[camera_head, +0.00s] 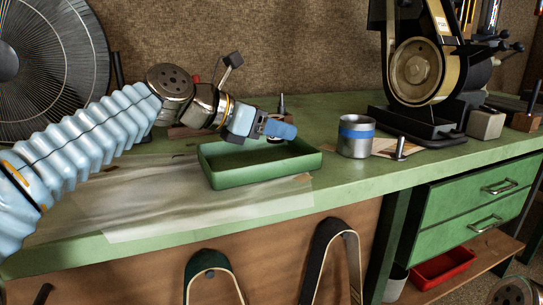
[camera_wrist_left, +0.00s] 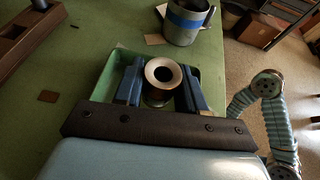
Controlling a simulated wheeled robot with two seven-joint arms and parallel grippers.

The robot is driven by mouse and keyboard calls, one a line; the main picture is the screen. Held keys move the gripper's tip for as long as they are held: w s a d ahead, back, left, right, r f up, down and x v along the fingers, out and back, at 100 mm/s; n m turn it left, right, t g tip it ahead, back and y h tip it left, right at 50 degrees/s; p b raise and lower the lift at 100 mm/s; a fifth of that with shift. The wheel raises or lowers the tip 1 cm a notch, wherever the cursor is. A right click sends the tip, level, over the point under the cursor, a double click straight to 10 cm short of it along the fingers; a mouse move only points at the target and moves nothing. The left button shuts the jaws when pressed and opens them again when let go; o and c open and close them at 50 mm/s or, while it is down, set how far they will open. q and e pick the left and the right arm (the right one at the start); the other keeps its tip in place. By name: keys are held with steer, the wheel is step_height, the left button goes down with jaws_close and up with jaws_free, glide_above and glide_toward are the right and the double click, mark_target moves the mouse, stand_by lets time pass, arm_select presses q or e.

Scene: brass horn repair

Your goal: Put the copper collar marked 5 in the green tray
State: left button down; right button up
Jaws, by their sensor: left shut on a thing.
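My left gripper (camera_head: 278,131) is above the green tray (camera_head: 262,174), near its back edge in the head view. In the left wrist view its two blue fingers are shut on a flared, hollow collar (camera_wrist_left: 162,74) with a pale coppery rim and a dark bore. The collar is upright between the fingers, with the tray (camera_wrist_left: 113,62) around and below it. In the head view the fingers mostly hide the collar. No number can be read on it. My right gripper is not in view.
A belt grinder (camera_head: 415,75) stands at the back right. A pale sheet (camera_head: 150,200) covers the bench front left.

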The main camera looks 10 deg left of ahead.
mark_target(272, 160)
arm_select(q)
steer(key=shift+a+f, duration=0.2)
steer(key=shift+f, duration=0.15)
steer(key=f, duration=0.1)
steer(key=f+b, duration=0.2)
steer(key=shift+w+a, duration=0.2)
steer(key=shift+a, duration=0.05)
steer(key=shift+f, duration=0.3)
steer(key=shift+d+r, duration=0.1)
steer(key=shift+r, duration=0.05)
steer(key=c, duration=0.6)
jaws_free()
steer(key=shift+c, duration=0.2)
